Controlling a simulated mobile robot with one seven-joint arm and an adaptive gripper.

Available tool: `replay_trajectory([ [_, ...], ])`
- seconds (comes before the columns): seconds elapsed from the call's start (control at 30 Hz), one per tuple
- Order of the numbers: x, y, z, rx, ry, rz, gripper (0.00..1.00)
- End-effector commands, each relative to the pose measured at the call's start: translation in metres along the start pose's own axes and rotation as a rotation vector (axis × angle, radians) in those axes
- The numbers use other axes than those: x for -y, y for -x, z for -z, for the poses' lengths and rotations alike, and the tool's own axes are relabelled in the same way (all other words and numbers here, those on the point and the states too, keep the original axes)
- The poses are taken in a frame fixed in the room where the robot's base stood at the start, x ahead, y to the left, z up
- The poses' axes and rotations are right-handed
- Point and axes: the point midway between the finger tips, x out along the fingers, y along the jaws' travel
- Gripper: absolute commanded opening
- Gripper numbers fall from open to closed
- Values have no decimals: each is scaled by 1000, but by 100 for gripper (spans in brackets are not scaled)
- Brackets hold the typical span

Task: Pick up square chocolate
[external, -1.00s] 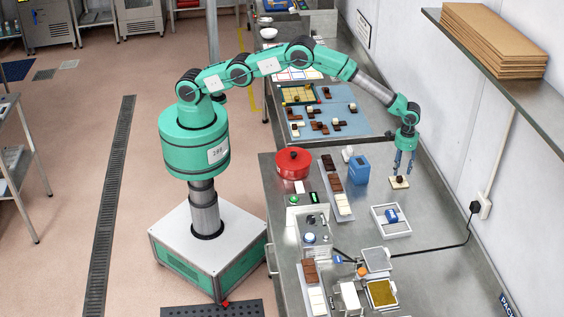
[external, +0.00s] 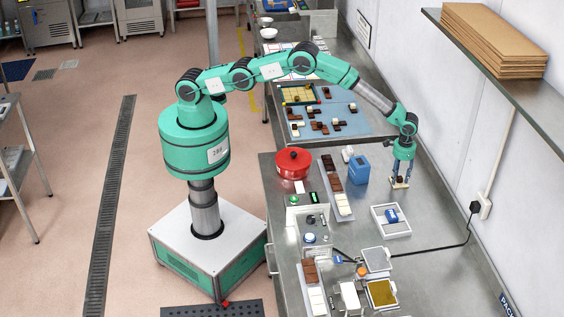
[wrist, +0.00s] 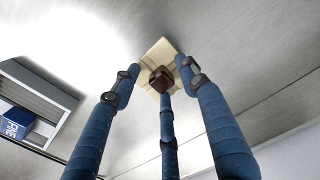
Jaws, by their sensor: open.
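The square chocolate (wrist: 161,79) is a dark brown piece on a small cream board (wrist: 165,52). In the external view the chocolate (external: 400,179) and board (external: 402,186) are small, on the steel bench near the wall. My gripper (external: 400,183) points down over them with blue fingers. In the wrist view the three fingers of my gripper (wrist: 160,80) are spread around the chocolate. The lower finger looks close to the chocolate, but I cannot tell whether it touches. The jaws are open.
A white tray (external: 377,223) with a blue item (external: 392,216) stands in front of the board. A blue box (external: 359,170) and red pot (external: 293,163) stand to the left. Bare steel lies between the board and the wall.

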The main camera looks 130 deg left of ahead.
Motion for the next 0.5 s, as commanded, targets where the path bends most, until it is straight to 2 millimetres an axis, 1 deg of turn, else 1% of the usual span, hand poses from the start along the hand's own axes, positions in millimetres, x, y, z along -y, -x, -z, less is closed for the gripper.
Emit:
replay_trajectory([
  [0.17, 0, 0, 0, 0, 0, 0, 44],
  [0.2, 0, 0, 0, 0, 0, 0, 42],
  [0.37, 0, 0, 0, 0, 0, 0, 10],
  [0.4, 0, 0, 0, 0, 0, 0, 2],
  [0.43, 0, 0, 0, 0, 0, 0, 0],
  [0.5, 0, 0, 0, 0, 0, 0, 0],
])
